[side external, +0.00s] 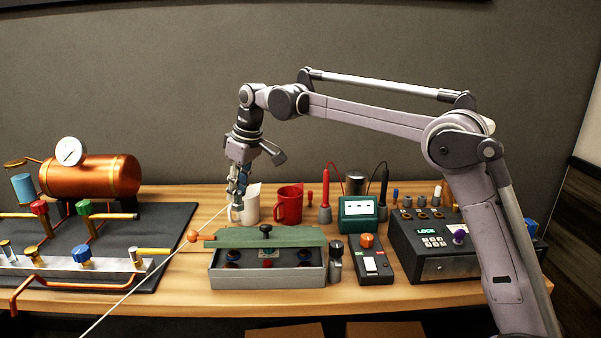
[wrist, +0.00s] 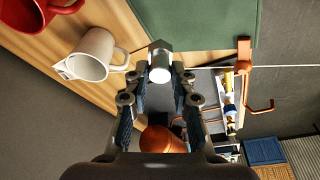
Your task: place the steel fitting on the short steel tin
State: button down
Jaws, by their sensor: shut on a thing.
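My gripper (side external: 237,203) is at the left of the white mug in the side view, above the bench. In the wrist view, my gripper (wrist: 162,78) is shut on the steel fitting (wrist: 160,62), a short bright cylinder with a wider, faceted end, held at the fingertips. The fitting is too small to make out in the side view. A steel tin (side external: 357,183) stands at the back of the bench, behind the green meter and partly hidden by it. It is well to the right of my gripper and not visible in the wrist view.
The white mug (side external: 251,205) and red mug (side external: 289,206) stand between my gripper and the tin. Two probes with red and black leads flank the green meter (side external: 361,216). A grey box with a green lid (side external: 265,237) lies in front. Copper boiler (side external: 92,177) is left.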

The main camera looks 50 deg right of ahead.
jog(key=s+d+r+m+h, duration=0.1)
jog(key=s+d+r+m, duration=0.15)
jog(key=s, duration=0.45)
jog(key=s+d+r+m, duration=0.1)
jog(key=s+d+r, duration=0.25)
jog(key=s, duration=0.35)
jog(key=w+d+r+m, duration=0.1)
jog(key=d+r+m, duration=0.1)
jog(key=d, duration=0.9)
jog(key=w+d+r+m, duration=0.1)
jog(key=d+m, duration=0.1)
jog(key=d, duration=0.9)
jog(key=s+d+m+h, duration=0.1)
jog(key=s+d, duration=0.2)
jog(key=d, duration=0.6)
jog(key=s+d+m+h, duration=0.1)
jog(key=s+d, duration=0.1)
jog(key=d, duration=0.7)
send_over(358, 173)
notch_tip(358, 173, down, 6)
jog(key=f, duration=0.1)
jog(key=shift+a+f, duration=0.1)
jog(key=shift+f, duration=1.65)
jog(key=shift+f, duration=0.1)
jog(key=c, duration=1.1)
grip_release()
